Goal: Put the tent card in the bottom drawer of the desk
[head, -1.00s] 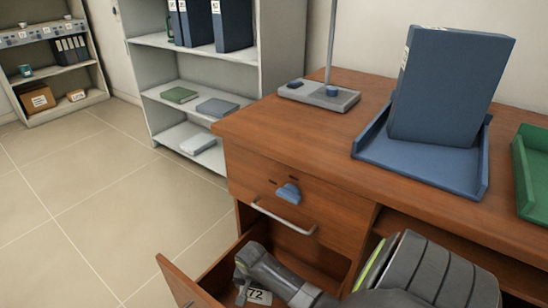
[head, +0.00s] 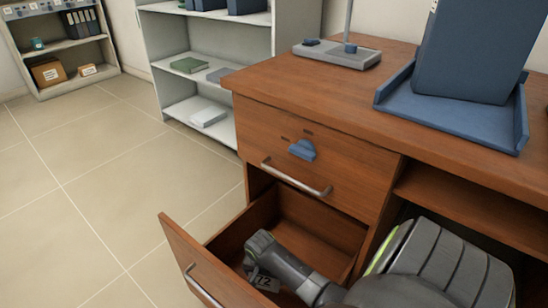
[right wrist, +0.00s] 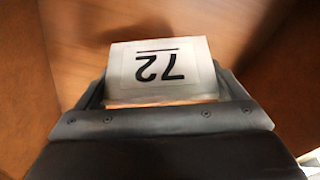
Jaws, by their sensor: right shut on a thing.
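The tent card (right wrist: 160,72) is white with a black "72" and a line, upside down in the right wrist view. It is between the fingers of my right gripper (right wrist: 160,98), which is shut on it. Wooden drawer surfaces surround the card in the wrist view. Whether the card touches the drawer floor is not clear. My left gripper is not in view.
The upper drawer (head: 330,170) of the desk is shut, with a bar handle (head: 297,178) and a blue piece (head: 302,149) on its front. A blue tray (head: 450,118) with a blue binder (head: 470,55) is on the desktop. Floor (head: 100,210) is clear at left.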

